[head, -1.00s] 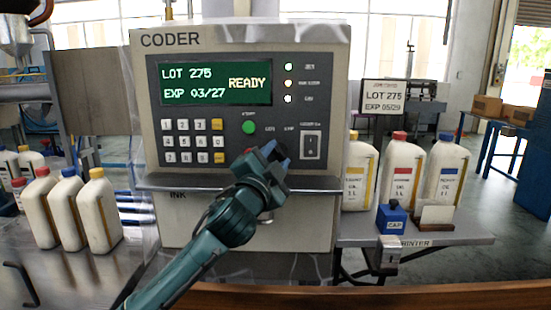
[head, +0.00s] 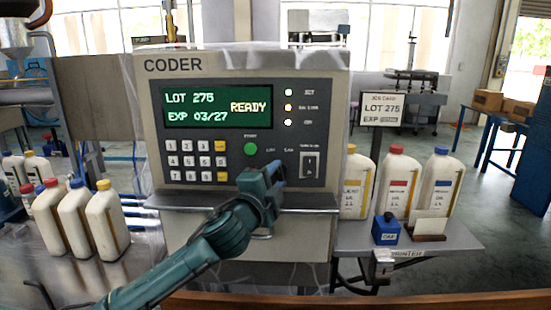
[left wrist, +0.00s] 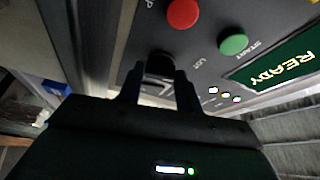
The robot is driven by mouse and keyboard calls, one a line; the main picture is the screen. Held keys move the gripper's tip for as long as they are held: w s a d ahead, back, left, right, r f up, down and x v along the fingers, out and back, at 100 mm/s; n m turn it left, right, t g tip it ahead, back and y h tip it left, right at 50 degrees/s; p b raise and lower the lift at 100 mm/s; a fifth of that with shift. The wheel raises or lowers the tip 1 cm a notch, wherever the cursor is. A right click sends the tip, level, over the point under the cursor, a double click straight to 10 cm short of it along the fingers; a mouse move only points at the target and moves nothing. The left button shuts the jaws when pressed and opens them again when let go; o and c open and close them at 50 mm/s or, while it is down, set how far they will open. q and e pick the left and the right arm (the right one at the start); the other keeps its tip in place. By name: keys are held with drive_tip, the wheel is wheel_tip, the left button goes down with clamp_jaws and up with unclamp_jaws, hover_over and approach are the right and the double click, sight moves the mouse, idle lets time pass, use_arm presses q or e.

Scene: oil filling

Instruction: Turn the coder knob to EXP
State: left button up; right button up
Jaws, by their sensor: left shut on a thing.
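The coder (head: 240,75) is a grey box with a green display reading LOT 275, EXP 03/27 and READY. My left gripper (head: 275,178) is at the lower middle of its front panel, below the small LOT and EXP labels, and hides the coder knob in the head view. In the left wrist view my left gripper (left wrist: 160,82) has its two fingers around the dark coder knob (left wrist: 160,62), shut on it. The knob's pointer direction cannot be made out. My right gripper is not in view.
A green start button (head: 251,149) and a keypad (head: 196,160) are left of the gripper. A red button (left wrist: 183,13) is near the knob in the wrist view. A rocker switch (head: 310,164) is to the right. A ledge (head: 180,200) juts out below the panel.

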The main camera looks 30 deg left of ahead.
use_arm(q)
drive_tip(key=r+m+p, duration=0.1)
drive_tip(key=m+p, duration=0.1)
drive_tip(key=p, duration=0.1)
drive_tip(key=shift+g, duration=0.4)
drive_tip(key=shift+m+g+p, duration=0.3)
drive_tip(key=shift+m+p, duration=0.5)
drive_tip(key=shift+p, duration=0.15)
drive_tip(key=shift+f+m+g+p, duration=0.15)
drive_tip(key=shift+m+g+p, duration=0.25)
drive_tip(key=shift+m, duration=0.7)
drive_tip(key=shift+m+g, duration=0.8)
drive_tip(key=shift+m, duration=0.5)
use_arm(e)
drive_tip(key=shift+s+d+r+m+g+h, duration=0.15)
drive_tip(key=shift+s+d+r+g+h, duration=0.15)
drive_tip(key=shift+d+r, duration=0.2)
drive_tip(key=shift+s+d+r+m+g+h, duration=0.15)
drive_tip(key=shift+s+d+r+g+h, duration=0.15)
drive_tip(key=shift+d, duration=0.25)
use_arm(q)
drive_tip(key=shift+d, duration=0.1)
drive_tip(key=o, duration=0.7)
